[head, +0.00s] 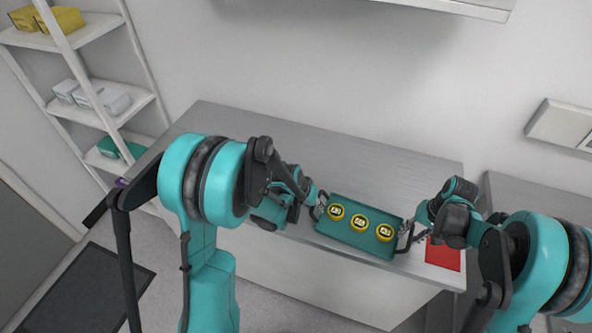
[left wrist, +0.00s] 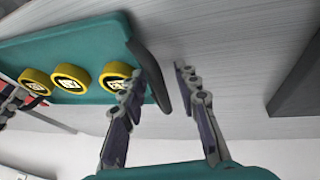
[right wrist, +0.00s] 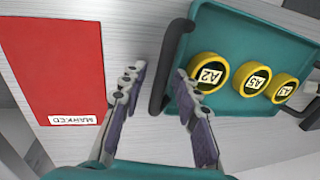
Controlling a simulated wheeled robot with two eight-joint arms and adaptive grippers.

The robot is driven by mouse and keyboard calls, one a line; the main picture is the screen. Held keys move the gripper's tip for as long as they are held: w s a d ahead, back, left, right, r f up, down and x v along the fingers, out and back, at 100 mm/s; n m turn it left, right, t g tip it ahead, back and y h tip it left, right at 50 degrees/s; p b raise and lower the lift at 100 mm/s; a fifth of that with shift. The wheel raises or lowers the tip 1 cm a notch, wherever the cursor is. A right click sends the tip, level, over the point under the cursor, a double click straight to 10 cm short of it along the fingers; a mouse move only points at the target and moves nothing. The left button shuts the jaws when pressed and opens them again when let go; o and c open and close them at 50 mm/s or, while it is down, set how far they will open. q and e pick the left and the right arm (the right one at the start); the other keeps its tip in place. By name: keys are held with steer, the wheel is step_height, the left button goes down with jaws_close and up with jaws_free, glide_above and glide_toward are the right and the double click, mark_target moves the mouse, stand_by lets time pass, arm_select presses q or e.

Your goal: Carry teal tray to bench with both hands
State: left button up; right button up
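The teal tray (head: 345,235) lies on the grey bench (head: 245,123) near its front edge and carries three yellow round pieces with labels (head: 359,222). It has a dark handle at each end. My left gripper (head: 318,206) is at the tray's left end; in the left wrist view its fingers (left wrist: 158,74) are apart, with the handle (left wrist: 150,72) between them. My right gripper (head: 411,238) is at the right end; in the right wrist view its fingers (right wrist: 157,74) are apart, with the other handle (right wrist: 166,65) between or just beyond them. I see no finger pressed on a handle.
A red mat (head: 442,255) with a label reading MARKED lies on the bench right of the tray. The bench behind and left of the tray is clear. A white shelf (head: 90,88) with boxes stands at the left. Another grey surface (head: 540,195) is at the right.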

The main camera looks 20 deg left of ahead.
steer(key=shift+r, duration=0.1)
arm_select(q)
steer(key=v, duration=1.2)
arm_select(e)
step_height(320, 180, up, 12)
steer(key=d, duration=0.2)
steer(key=shift+s, duration=0.2)
